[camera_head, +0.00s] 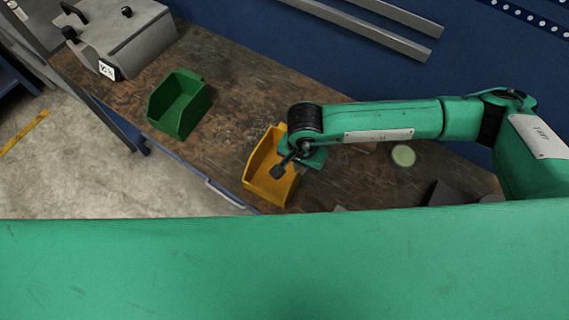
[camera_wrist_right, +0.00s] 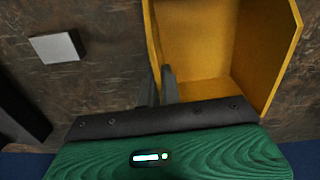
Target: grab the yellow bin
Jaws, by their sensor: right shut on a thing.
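The yellow bin (camera_head: 260,165) is on the brown worktop, close to the table's front edge in the head view. It also fills the upper right of the right wrist view (camera_wrist_right: 207,42), with its open inside showing. My right gripper (camera_head: 284,169) is at the bin's right side in the head view. In the right wrist view its two dark fingers (camera_wrist_right: 157,88) are shut on the bin's side wall, one finger inside and one outside. Whether the bin is lifted off the table cannot be told. My left gripper is not in view.
A green bin (camera_head: 180,105) stands on the worktop to the left, apart from the yellow one. A grey machine (camera_head: 125,40) stands at the back left. A round pale-topped item (camera_head: 403,155) is under my right arm. A small grey square block (camera_wrist_right: 57,47) lies nearby.

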